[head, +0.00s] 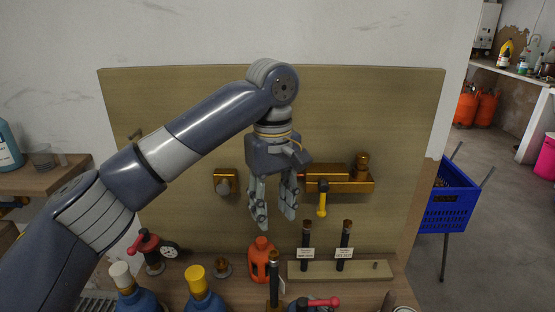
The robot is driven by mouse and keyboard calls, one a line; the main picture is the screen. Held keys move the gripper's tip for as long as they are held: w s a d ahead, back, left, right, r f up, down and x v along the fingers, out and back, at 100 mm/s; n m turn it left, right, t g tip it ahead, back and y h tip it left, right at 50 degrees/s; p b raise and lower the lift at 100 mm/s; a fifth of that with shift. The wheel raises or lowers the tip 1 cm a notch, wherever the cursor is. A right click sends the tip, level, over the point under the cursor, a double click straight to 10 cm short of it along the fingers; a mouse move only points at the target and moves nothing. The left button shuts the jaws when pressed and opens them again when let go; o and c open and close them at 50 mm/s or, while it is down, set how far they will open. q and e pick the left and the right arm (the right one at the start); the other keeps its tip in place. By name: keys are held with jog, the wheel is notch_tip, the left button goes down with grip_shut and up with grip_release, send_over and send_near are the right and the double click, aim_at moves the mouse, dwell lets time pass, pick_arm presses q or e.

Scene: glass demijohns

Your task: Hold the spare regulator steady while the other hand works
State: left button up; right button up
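A regulator (153,262) with a red handle and a round dial stands on the bench at the left. A second red-handled fitting (322,303) shows at the bottom edge, partly cut off; I cannot tell which one is the spare. My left gripper (277,221) hangs fingers down in front of the wooden backboard, to the right of and above the left regulator. Its fingers are apart, with nothing between them. My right gripper is not in view.
Blue bottles, one with a yellow cap (195,272), stand at the front. An orange bottle (262,260) stands below my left gripper. Dark upright tubes with tags stand in a wooden rack (375,270). Brass fittings (345,185) are on the backboard. A blue crate (447,205) stands at right.

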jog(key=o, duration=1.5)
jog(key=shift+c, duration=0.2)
